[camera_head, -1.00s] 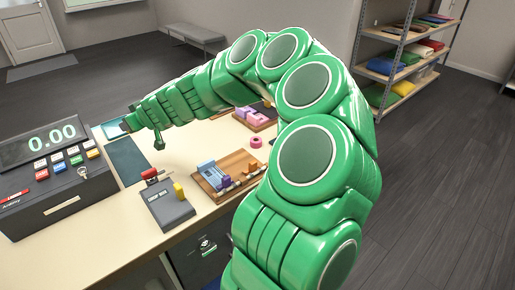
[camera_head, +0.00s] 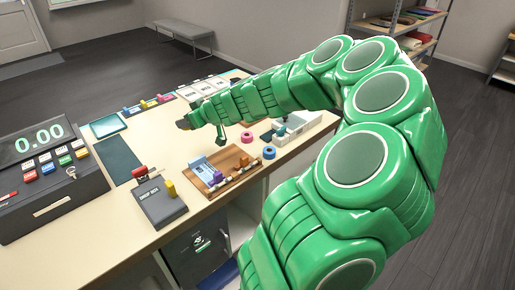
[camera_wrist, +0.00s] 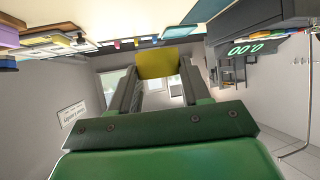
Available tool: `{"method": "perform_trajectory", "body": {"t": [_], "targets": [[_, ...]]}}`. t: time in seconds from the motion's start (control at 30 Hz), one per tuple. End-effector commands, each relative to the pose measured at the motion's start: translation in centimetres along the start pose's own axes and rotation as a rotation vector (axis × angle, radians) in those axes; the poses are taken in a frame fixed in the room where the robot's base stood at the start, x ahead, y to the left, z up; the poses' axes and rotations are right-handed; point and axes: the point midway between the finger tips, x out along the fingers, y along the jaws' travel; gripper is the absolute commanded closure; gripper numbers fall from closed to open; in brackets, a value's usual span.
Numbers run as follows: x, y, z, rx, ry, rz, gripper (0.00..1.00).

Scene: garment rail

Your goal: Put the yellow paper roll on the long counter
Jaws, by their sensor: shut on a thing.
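My gripper (camera_wrist: 157,75) is shut on the yellow paper roll (camera_wrist: 157,62), which sits between the two fingertips in the wrist view. In the head view my gripper (camera_head: 184,123) is at the far end of my green arm, above the middle of the long counter (camera_head: 112,236). The roll cannot be made out there. The counter has a pale top, and its surface also shows at the top of the wrist view (camera_wrist: 185,9). The height of the roll above the counter is hard to tell.
A cash register (camera_head: 45,185), a dark mat (camera_head: 118,160), a grey device with a yellow knob (camera_head: 160,205) and a wooden tray (camera_head: 235,163) stand on the counter.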

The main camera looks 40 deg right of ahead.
Motion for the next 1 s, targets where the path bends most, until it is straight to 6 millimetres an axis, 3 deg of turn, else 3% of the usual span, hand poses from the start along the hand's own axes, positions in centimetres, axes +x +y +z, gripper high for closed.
{"method": "perform_trajectory", "body": {"t": [0.5, 1.0], "targets": [[-7.1, 4.3, 4.8, 0.017, 0.005, 0.022, 0.82], [-13.8, 6.1, 9.2, 0.025, 0.017, 0.036, 0.82]]}}
